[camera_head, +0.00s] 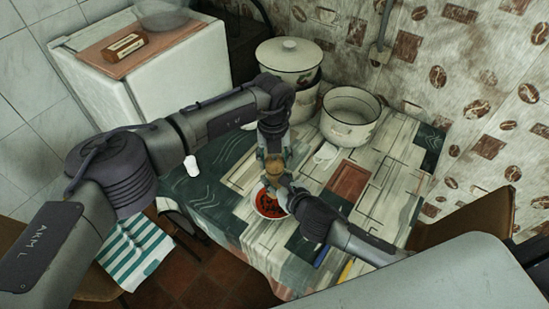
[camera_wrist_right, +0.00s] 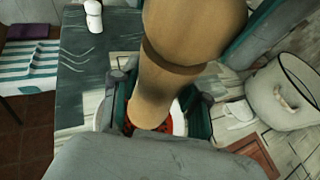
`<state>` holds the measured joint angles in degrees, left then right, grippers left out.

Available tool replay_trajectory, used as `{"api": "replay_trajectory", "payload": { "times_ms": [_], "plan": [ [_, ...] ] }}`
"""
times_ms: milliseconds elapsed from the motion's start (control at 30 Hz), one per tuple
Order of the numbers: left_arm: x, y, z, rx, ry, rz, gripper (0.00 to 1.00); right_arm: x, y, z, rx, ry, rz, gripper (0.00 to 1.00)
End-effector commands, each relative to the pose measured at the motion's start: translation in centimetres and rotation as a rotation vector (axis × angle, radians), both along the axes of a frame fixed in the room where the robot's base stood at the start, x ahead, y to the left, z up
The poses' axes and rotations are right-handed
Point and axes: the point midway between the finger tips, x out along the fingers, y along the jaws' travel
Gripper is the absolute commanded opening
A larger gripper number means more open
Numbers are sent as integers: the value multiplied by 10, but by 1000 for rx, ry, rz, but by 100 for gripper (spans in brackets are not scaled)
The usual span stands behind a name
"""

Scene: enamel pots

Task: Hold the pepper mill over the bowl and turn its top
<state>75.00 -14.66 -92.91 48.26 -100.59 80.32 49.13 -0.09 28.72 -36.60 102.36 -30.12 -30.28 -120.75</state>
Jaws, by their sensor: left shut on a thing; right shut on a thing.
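The wooden pepper mill (camera_head: 273,168) is upright or nearly so over the white bowl (camera_head: 262,213) of red food. My left gripper (camera_head: 273,155) is shut on its upper part from above. My right gripper (camera_head: 279,183) is shut on its lower part from the front right. In the right wrist view the tan mill (camera_wrist_right: 190,45) fills the upper middle, with a dark seam across it. The fingers of my right gripper (camera_wrist_right: 158,108) are on both sides of its lower body. The bowl (camera_wrist_right: 178,118) shows partly behind it; the mill hides much of it.
A lidded enamel pot (camera_head: 290,55) and an open pot (camera_head: 350,115) stand at the back of the table. A white cup-like thing (camera_head: 325,152) is near the mill. A small white shaker (camera_head: 191,165) stands at the left table edge. A chair (camera_head: 470,225) is at right.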

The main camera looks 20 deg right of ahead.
Motion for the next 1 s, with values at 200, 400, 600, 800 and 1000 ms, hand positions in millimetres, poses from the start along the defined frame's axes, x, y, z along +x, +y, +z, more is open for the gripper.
{"api": "replay_trajectory", "payload": {
  "times_ms": [200, 400, 600, 800, 1000],
  "plan": [
    [1, 0, 0, -2, -1, -37, 18, 0, 1, 0, 1, -1, 2, 3],
    [1, 0, 0, -2, -3, -43, 18, 0, 1, 0, 1, -1, 1, 3],
    [1, 0, 1, -2, -2, -41, 18, 0, 1, 0, 1, -1, 1, 3],
    [1, 0, 0, -2, -2, -41, 78, 0, 1, 1, 1, -1, 1, 3],
    [0, 0, 0, -1, -1, -41, 78, 0, 0, 1, 1, -1, 1, 3]
  ]
}}
